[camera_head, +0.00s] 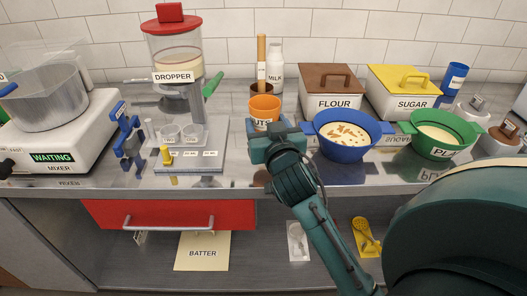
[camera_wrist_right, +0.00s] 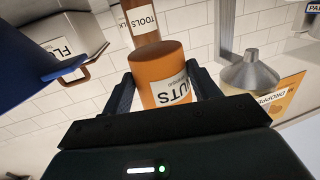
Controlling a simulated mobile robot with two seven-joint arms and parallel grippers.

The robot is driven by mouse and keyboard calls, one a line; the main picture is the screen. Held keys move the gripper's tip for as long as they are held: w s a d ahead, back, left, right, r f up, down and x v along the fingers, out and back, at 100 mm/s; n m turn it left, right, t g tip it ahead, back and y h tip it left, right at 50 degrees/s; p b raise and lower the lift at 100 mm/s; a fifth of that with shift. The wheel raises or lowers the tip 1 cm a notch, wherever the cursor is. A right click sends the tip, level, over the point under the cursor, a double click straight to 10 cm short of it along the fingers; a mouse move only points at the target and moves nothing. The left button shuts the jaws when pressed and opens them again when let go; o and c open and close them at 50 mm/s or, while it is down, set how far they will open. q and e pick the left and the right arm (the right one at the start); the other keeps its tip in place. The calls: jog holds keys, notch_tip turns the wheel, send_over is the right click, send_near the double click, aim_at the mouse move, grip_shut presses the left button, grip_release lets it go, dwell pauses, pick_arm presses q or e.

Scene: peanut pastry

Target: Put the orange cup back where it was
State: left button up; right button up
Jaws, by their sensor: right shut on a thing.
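The orange cup (camera_head: 264,104) has a white label reading "UTS" in part, and stands over the counter's middle. In the right wrist view the cup (camera_wrist_right: 160,68) sits between both fingers. My right gripper (camera_head: 277,140) is shut on the cup; the fingers (camera_wrist_right: 158,92) press its sides. The gripper hides the cup's lower part in the head view, so I cannot tell whether it touches the counter. My left gripper is not in view.
Just behind the cup are a brown tools holder (camera_head: 262,88) and a milk bottle (camera_head: 276,66). A blue bowl (camera_head: 348,152) is close on the right. The dropper stand (camera_head: 205,162) is to the left. Flour (camera_head: 322,101) and sugar (camera_head: 409,101) boxes stand behind the bowls.

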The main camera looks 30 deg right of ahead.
notch_tip(320, 180, down, 3)
jog(key=shift+s+f+b, duration=0.15)
jog(key=shift+b, duration=0.15)
jog(key=shift+f+b, duration=0.5)
jog(key=shift+f, duration=1.7)
jog(key=shift+f, duration=0.15)
jog(key=o, duration=1)
